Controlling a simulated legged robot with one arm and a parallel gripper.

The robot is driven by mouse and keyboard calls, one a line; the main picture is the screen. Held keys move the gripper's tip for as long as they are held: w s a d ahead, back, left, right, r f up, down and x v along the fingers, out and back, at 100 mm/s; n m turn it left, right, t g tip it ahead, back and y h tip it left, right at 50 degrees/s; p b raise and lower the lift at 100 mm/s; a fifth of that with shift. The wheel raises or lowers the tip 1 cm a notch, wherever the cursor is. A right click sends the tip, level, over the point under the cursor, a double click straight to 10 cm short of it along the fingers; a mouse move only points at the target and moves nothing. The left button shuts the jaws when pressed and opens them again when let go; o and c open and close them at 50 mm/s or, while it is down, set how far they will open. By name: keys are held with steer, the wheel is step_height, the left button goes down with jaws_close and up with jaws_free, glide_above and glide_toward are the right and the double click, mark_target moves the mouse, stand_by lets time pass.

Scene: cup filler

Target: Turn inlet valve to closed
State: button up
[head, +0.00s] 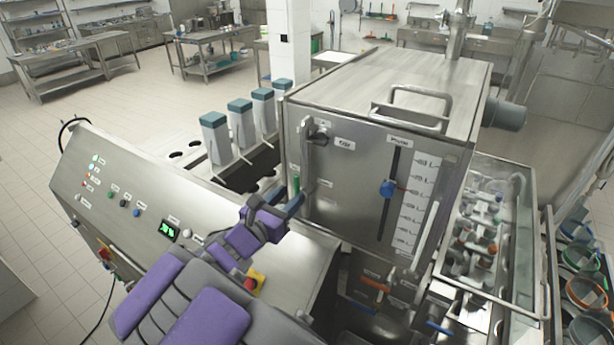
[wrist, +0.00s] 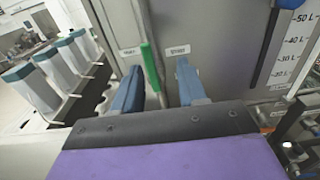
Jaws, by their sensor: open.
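A green handle (wrist: 151,66) points downward on the front of the steel tank (head: 350,200), near its left edge; it also shows in the head view (head: 296,185). It looks like the inlet valve's lever, but I cannot read its label. My gripper (wrist: 160,88) is open, with one blue finger on each side of the green handle in the wrist view. I cannot tell whether either finger touches it. In the head view my gripper (head: 295,203) is at the tank's lower left, partly covering that area. Small labels (wrist: 178,50) sit beside the handle.
A blue slider (head: 388,188) runs on a litre scale to the right. An orange handle (head: 375,284) and a blue handle (head: 438,326) are below. White teal-capped containers (head: 215,138) stand left; the sloped control panel (head: 135,200) is close.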

mark_target(294, 181)
steer(key=w, duration=0.2)
steer(key=w+d, duration=0.1)
steer(key=w, duration=0.3)
steer(key=shift+w+d+r+p, duration=0.2)
steer(key=shift+d+p, duration=0.1)
steer(key=shift+p, duration=0.1)
steer(key=shift+w+d+f, duration=0.2)
steer(key=shift+w+d, duration=0.3)
steer(key=shift+d, duration=0.05)
steer(key=shift+w+d+f, duration=0.2)
steer(key=shift+w+d, duration=0.25)
steer(key=shift+d, duration=0.1)
steer(key=shift+w+d, duration=0.15)
steer(key=shift+d, duration=0.2)
steer(key=shift+s+d+r, duration=0.15)
steer(key=shift+s, duration=0.2)
steer(key=shift+c, duration=0.5)
steer(key=shift+a, duration=0.95)
steer(key=c, duration=0.5)
steer(key=shift+c, duration=0.4)
steer(key=shift+d, duration=0.2)
jaws_close()
steer(key=shift+a, duration=0.1)
